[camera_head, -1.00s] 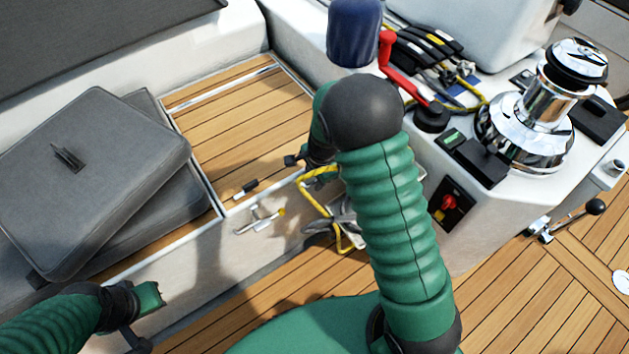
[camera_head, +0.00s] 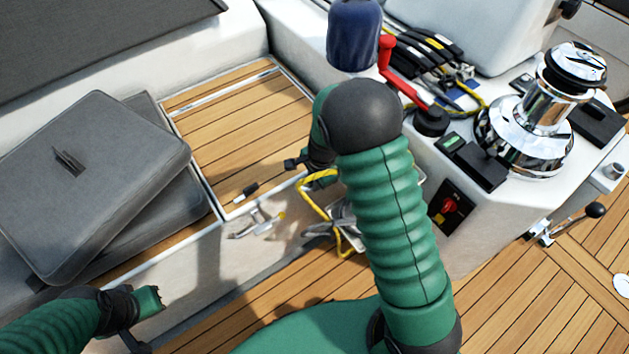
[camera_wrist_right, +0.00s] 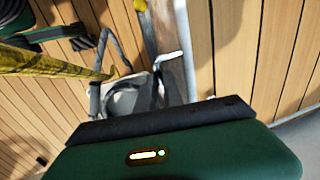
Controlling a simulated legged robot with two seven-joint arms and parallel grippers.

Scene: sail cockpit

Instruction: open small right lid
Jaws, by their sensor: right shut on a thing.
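The small right lid (camera_head: 245,115) is a teak-planked panel in the seat, right of the grey cushions. It looks flush with the seat, and a small black fitting (camera_head: 245,190) lies near its front edge. My right gripper (camera_head: 293,162) is at the lid's front right corner, shut on what seems to be the lid's edge. My wrist hides part of that corner and the exact contact. The right wrist view shows teak planks and a pale edge (camera_wrist_right: 178,50) beyond my gripper's green and black body. My left gripper (camera_head: 145,315) is open and empty at lower left, apart from the lid.
Grey cushions (camera_head: 95,185) lie left of the lid. A yellow rope (camera_head: 315,200) hangs beside my right wrist. A chrome winch (camera_head: 540,110), a red handle (camera_head: 398,75) and a blue-covered post (camera_head: 354,35) stand at upper right.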

